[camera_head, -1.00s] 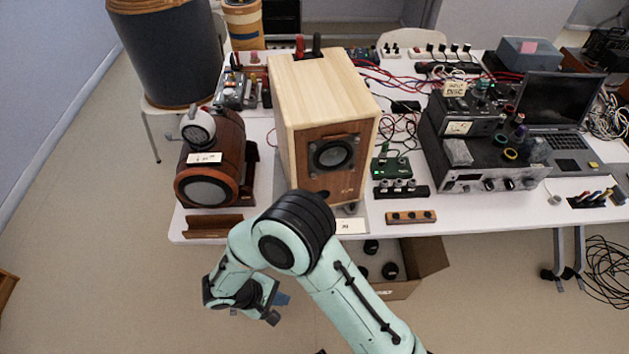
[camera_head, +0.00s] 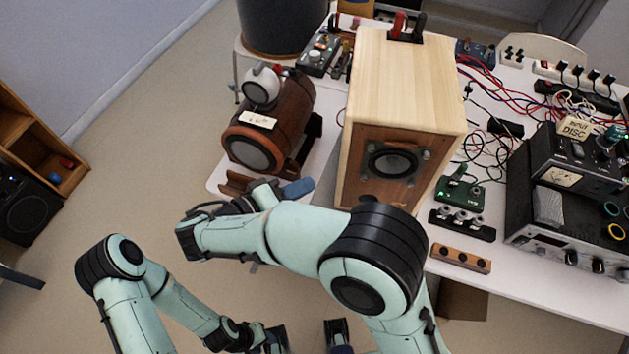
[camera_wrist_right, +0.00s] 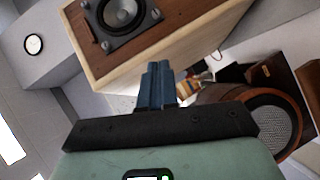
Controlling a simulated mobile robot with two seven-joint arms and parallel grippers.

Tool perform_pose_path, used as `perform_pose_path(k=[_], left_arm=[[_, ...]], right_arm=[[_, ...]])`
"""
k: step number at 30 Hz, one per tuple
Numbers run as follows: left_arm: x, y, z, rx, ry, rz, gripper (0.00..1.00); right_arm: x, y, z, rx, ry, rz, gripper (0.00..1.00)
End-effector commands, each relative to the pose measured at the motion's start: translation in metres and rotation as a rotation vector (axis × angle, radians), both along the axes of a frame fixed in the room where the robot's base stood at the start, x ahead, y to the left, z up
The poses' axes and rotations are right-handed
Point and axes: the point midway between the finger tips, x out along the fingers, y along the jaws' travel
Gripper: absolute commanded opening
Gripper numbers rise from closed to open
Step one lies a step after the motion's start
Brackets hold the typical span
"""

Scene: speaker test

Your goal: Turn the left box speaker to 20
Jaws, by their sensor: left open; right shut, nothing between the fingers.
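The pale wooden box speaker (camera_head: 405,85) stands on the table in the head view, its brown front with a round black driver towards me. In the right wrist view the same speaker (camera_wrist_right: 160,50) fills the upper middle. My right gripper (camera_head: 297,188) has its blue fingers shut and empty, at the table's front edge between the box speaker and the barrel-shaped speaker. It also shows in the right wrist view (camera_wrist_right: 158,75), below the box speaker's front. Whether it touches cannot be told. My left gripper (camera_head: 282,342) is open, low at the bottom edge, partly cut off. My right arm hides the box's lower front.
The brown barrel-shaped speaker (camera_head: 290,115) with a white pot-like thing on top stands left of the box. A green circuit board (camera_head: 460,192), a wooden knob strip (camera_head: 460,258) and black equipment (camera_head: 565,205) crowd the right. Open floor lies left of the table.

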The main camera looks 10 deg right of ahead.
Motion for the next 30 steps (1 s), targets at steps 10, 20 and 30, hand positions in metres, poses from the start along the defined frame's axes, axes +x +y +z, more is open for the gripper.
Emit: perform_pose_path(k=[10, 20, 30], left_arm=[[0.002, 0.0, 0.006, 0.0, -0.002, 0.0, 0.45], [0.003, 0.0, 0.008, 0.0, -0.004, -0.001, 0.45], [0.003, 0.0, 0.008, 0.0, -0.004, -0.001, 0.45]], right_arm=[[0.033, -0.065, -0.02, 0.0, 0.004, -0.004, 0.0], [0.023, -0.1, -0.036, 0.0, 0.003, -0.002, 0.0], [0.022, -0.102, -0.037, 0.001, 0.003, -0.001, 0.0]])
